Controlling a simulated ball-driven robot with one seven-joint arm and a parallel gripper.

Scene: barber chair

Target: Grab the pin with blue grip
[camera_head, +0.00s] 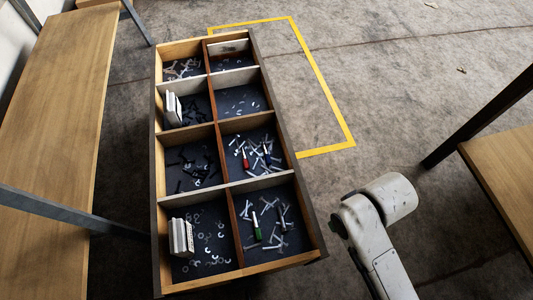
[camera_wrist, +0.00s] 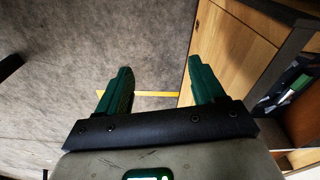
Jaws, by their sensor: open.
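A pin with a blue grip (camera_head: 267,157) lies among loose pale pins in the third compartment from the back, right column, of the wooden tray (camera_head: 317,240). A pin with a red grip (camera_head: 245,161) lies just left of it. A green-gripped pin (camera_head: 257,233) lies in the front right compartment, with a dark, possibly blue piece beside it. My gripper (camera_wrist: 160,68) has green fingers spread apart with nothing between them, over floor outside the tray. The tray's side (camera_wrist: 235,55) is right of the fingers in the wrist view. My gripper's fingers are not visible in the head view.
Dividers separate the compartments, which hold small hardware. White blocks (camera_head: 181,237) stand in some left compartments. A wooden bench (camera_head: 60,110) is at left, and another wooden surface (camera_head: 510,175) at right. Yellow tape (camera_head: 325,98) marks open floor beyond the tray's right side.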

